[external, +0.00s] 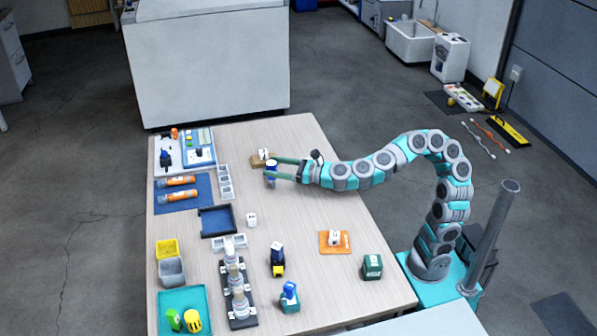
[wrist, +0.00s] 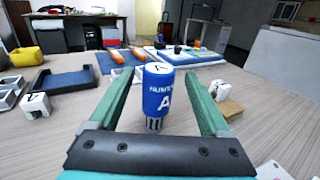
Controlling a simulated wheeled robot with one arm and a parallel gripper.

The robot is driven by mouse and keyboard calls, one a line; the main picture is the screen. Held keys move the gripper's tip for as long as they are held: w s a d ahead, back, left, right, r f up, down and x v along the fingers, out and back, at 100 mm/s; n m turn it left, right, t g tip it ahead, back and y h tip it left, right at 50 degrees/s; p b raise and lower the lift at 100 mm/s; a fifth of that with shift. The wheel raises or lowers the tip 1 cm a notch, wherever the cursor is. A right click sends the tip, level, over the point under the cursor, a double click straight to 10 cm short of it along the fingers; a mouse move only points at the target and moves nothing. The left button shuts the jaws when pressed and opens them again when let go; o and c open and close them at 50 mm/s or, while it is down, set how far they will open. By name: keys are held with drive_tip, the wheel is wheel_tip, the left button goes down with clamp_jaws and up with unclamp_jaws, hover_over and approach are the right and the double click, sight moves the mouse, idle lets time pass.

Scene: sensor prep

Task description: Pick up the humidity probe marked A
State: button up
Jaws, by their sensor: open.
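The humidity probe marked A (wrist: 158,88) is a blue upright cylinder with a white marked top and a ribbed grey lower end. In the wrist view it stands between the two green fingers of my gripper (wrist: 158,78), with a visible gap on each side. In the external view the probe (external: 270,172) is small, near the far part of the table, with my gripper (external: 277,168) reaching in from the right around it. My gripper is open.
A white cube on a tan block (wrist: 232,108) sits just right of the right finger. A loose white cube (external: 251,219), a dark blue tray (external: 217,236) and a white compartment strip (external: 225,182) lie nearby. A dark rack (external: 241,308) holds several cylinders. The table's middle right is mostly clear.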

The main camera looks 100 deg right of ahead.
drive_tip(key=shift+x, duration=2.1)
drive_tip(key=shift+a, duration=0.1)
clamp_jaws()
